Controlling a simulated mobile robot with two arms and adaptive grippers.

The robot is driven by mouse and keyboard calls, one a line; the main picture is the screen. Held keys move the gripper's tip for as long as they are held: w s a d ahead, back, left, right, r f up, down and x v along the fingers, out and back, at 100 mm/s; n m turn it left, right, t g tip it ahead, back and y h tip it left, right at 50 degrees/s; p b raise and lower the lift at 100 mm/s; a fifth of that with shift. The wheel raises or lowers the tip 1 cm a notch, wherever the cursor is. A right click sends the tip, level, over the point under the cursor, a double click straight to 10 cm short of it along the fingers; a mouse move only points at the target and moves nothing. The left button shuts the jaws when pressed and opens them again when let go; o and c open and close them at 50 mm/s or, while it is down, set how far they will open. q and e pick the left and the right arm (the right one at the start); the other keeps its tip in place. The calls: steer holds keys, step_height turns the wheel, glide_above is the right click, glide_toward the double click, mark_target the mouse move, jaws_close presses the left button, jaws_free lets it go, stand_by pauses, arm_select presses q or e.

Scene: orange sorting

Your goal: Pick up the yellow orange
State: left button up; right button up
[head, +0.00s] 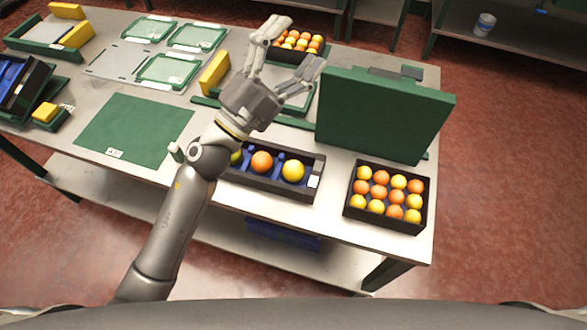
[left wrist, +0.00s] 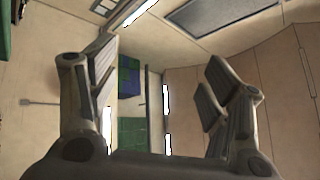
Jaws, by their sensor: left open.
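A yellow orange (head: 293,170) sits in the right part of a black tray with blue dividers (head: 262,190) near the front of the table. An orange-coloured one (head: 262,162) lies left of it, and a yellow-green one (head: 236,157) is partly hidden by my left arm. My left gripper (head: 288,48) is raised above the table beyond the tray, its fingers spread and empty. In the left wrist view the open fingers (left wrist: 160,90) frame only walls and ceiling. My right gripper is in neither view.
A black crate (head: 347,206) of yellow and orange fruit stands at the front right; another crate (head: 298,54) is at the back. A large green panel (head: 382,115) stands behind the front crate. A green mat (head: 135,128) lies clear at left.

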arm_select(q)
steer(key=s+d+f+m+g+h, duration=0.1)
steer(key=s+d+m+g+h, duration=0.3)
steer(key=d+m+g, duration=0.45)
steer(key=m+g+y, duration=0.8)
steer(key=g+y, duration=0.1)
steer(key=y, duration=0.9)
glide_toward(291, 165)
steer(key=shift+t, duration=0.25)
steer(key=p+x, duration=0.1)
steer(key=x, duration=0.4)
steer(key=shift+s, duration=0.15)
steer(key=p+x, duration=0.2)
steer(key=x, duration=0.3)
steer(key=shift+f, duration=0.25)
steer(key=shift+s+f, duration=0.15)
steer(key=shift+f, duration=0.15)
